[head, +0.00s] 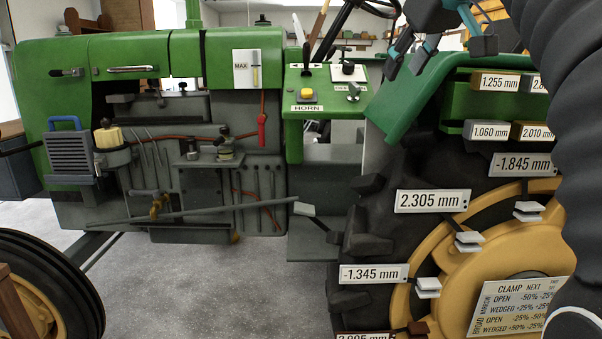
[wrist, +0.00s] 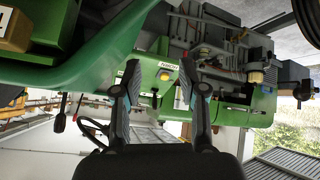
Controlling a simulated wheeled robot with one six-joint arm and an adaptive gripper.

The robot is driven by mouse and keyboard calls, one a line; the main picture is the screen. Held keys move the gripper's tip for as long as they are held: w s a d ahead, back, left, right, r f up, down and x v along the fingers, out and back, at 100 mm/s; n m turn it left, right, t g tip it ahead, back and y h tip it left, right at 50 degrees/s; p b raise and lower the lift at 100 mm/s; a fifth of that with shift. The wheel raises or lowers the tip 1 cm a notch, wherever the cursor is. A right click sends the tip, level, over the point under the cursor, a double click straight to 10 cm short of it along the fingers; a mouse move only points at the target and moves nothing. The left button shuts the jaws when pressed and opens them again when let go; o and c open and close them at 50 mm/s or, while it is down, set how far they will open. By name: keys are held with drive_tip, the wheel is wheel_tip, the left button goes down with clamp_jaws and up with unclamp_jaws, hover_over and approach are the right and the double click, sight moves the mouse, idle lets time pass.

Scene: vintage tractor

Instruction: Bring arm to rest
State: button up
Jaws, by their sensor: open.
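My gripper (head: 437,52) is at the top right of the head view, raised above the green fender (head: 425,90) of the tractor. Its dark fingers with teal parts are spread apart. In the wrist view my gripper (wrist: 160,82) shows two separate fingers with nothing between them. That view is turned over, and the green panel with the yellow horn button (wrist: 164,75) lies beyond the fingertips. My dark ribbed arm fills the right edge of the head view.
The green tractor hood (head: 130,55) spans the left. The horn panel (head: 320,100) has a yellow button (head: 307,94) and a lever. A big rear wheel (head: 385,190) carries labelled plates and a clamp chart (head: 520,305). Grey floor (head: 210,285) is open below.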

drive_tip(key=s+f+m+g, duration=0.1)
drive_tip(key=s+f, duration=0.6)
drive_tip(key=f, duration=0.7)
drive_tip(key=s+f+m+g+h, duration=0.1)
drive_tip(key=s+f, duration=0.6)
drive_tip(key=f, duration=0.7)
drive_tip(key=s+f+m, duration=0.2)
drive_tip(key=s+f, duration=0.5)
drive_tip(key=f, duration=0.7)
drive_tip(key=shift+s+a+f+m+g, duration=0.15)
drive_tip(key=shift+s+a+m+g, duration=0.05)
drive_tip(key=shift+a+m+g, duration=0.2)
